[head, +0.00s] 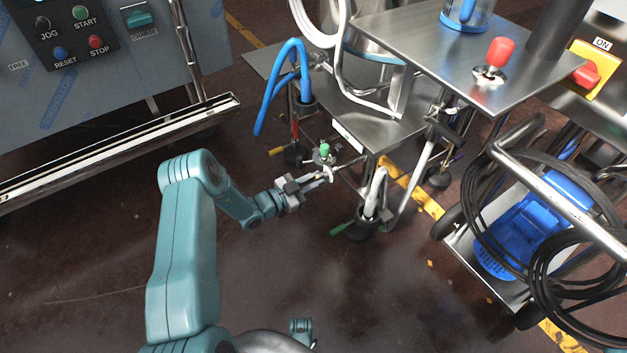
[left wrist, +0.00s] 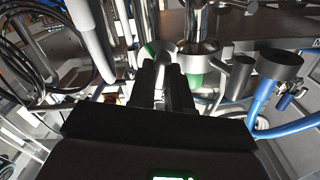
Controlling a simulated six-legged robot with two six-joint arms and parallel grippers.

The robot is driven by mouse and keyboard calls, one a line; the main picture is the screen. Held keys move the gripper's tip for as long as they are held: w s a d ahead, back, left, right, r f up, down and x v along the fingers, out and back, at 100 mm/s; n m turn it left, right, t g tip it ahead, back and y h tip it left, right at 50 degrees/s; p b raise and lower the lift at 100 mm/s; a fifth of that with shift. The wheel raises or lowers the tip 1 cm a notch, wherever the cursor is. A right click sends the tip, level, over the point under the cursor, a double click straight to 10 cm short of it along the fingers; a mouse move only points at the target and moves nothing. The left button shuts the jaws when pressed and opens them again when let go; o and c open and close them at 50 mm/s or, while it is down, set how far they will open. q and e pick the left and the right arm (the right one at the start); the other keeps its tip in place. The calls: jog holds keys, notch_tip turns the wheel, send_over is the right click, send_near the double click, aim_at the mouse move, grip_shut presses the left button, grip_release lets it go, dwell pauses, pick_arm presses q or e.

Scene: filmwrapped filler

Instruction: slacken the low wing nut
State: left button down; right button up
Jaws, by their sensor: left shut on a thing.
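My left gripper (head: 324,176) reaches in from the left in the head view, with its fingertips at the side of the filler's lower fittings. In the left wrist view the two dark fingers (left wrist: 166,78) are close together, shut on a small pale metal piece (left wrist: 163,50) that looks like the low wing nut. The fingers hide most of it, so I cannot tell how its wings are turned. A green knob (head: 324,149) stands just above the fingertips in the head view.
A steel table (head: 440,45) with a red knob (head: 500,52) stands above and right of the gripper. Blue hose (head: 289,62) loops at its left. A trolley with black cables (head: 545,200) is at right. The floor in front is open.

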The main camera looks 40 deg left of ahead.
pick_arm(q)
jog(key=shift+w+r, duration=0.1)
jog(key=shift+r, duration=0.05)
dwell(0.4)
jog(key=c, duration=1.1)
grip_release()
jog(key=shift+o, duration=0.2)
jog(key=p+v, duration=0.3)
jog(key=v, duration=1.3)
jog(key=shift+s, duration=0.25)
